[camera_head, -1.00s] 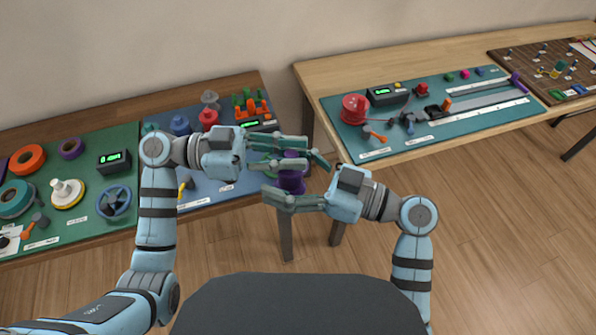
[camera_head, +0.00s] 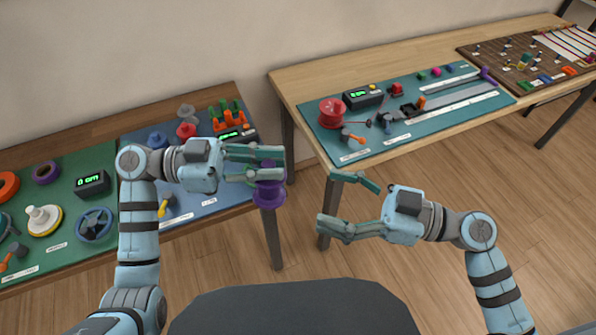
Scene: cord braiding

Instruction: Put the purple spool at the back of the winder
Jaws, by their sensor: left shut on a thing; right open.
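The purple spool (camera_head: 268,192) is held off the tables, in front of the blue mat's right end. My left gripper (camera_head: 279,164) is shut on its upper part, and the fingers hide some of it. My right gripper (camera_head: 328,200) is open and empty, to the right of the spool and apart from it, with its fingers pointing left. I cannot tell for certain which device is the winder. A blue handwheel (camera_head: 94,224) and a white stepped cone (camera_head: 43,219) stand on the green mat at left.
The blue mat (camera_head: 225,193) holds coloured spools and a rack of orange and green pegs (camera_head: 230,115). The right table's teal mat (camera_head: 365,148) carries a red spool (camera_head: 333,112), a display box (camera_head: 362,96) and rails. A gap separates the tables.

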